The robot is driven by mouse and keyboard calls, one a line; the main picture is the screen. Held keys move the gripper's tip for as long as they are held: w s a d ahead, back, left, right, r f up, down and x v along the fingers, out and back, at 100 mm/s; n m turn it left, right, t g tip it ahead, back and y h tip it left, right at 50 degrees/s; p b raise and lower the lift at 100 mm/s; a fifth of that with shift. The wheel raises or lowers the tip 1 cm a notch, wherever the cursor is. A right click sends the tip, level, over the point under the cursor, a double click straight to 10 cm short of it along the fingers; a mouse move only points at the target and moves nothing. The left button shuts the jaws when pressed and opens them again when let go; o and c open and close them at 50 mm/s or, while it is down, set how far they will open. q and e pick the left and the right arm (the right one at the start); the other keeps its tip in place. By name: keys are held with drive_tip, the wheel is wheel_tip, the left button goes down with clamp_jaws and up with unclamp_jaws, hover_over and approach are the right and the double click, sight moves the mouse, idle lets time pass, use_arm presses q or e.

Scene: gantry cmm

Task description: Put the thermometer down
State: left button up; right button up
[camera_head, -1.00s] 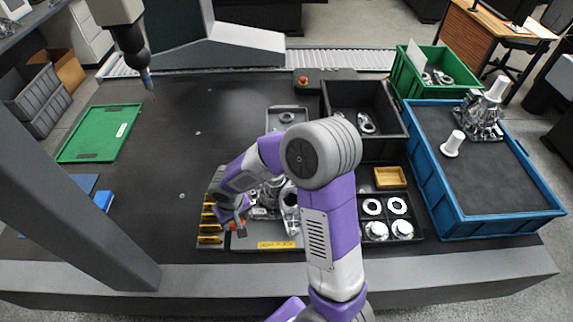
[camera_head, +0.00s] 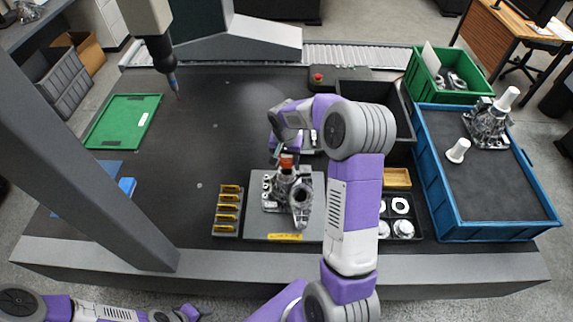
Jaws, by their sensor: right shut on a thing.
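My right gripper (camera_head: 281,158) hangs from the purple and white arm over the back of the grey fixture plate (camera_head: 255,229). It is shut on a small orange-red thing (camera_head: 287,162), likely the thermometer, of which only a small part shows. In the picture this sits just above a metal casting (camera_head: 293,192) on the plate. I cannot tell whether it touches the casting. My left gripper (camera_head: 190,313) is at the bottom left edge, low and partly cut off, and its jaws are unclear.
A rack with yellow-marked slots (camera_head: 229,212) stands left of the plate. A black bin (camera_head: 403,110), a blue tray (camera_head: 432,190) and a green crate (camera_head: 408,76) stand to the right. The dark table is clear left of the rack, towards a green mat (camera_head: 105,137).

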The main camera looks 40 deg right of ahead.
sight(286, 159)
wheel_tip(286, 159, down, 3)
drive_tip(key=shift+f, duration=0.45)
drive_tip(key=shift+f+b, duration=0.1)
drive_tip(key=shift+b, duration=0.25)
drive_tip(key=o, duration=1.1)
drive_tip(key=shift+c, duration=0.2)
